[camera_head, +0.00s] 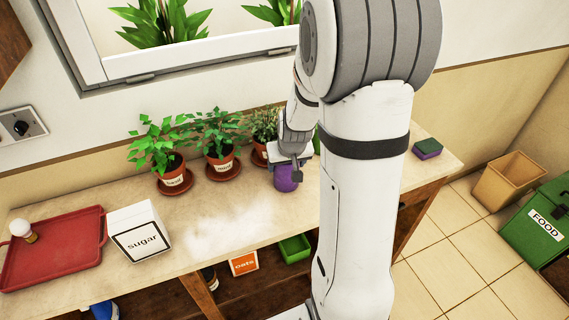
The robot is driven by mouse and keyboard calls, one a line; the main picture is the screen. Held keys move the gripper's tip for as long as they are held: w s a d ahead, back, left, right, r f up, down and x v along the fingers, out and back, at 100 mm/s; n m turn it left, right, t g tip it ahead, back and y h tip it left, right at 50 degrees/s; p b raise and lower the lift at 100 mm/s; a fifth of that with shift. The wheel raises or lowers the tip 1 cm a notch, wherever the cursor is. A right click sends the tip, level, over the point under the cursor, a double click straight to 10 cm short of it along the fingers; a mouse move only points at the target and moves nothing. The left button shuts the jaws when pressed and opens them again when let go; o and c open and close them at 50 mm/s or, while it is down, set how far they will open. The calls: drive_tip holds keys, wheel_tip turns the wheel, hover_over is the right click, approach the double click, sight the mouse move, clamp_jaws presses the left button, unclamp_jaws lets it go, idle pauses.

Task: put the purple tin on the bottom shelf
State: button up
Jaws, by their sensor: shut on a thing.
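The purple tin (286,180) is at the back half of the counter, right of the potted herbs. My gripper (287,165) is over it from above and shut on it; the fingers hide its top. I cannot tell whether the tin touches the counter or is just above it. The bottom shelf (226,290) shows under the counter's front edge, partly hidden by my arm.
On the counter (240,225) stand several potted herbs (221,148), a sugar box (138,232), a red tray (55,250) and a sponge (427,148). Below are an orange oats box (243,263) and a green container (294,248).

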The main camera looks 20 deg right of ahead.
drive_tip(key=shift+f, duration=0.2)
drive_tip(key=o, duration=1)
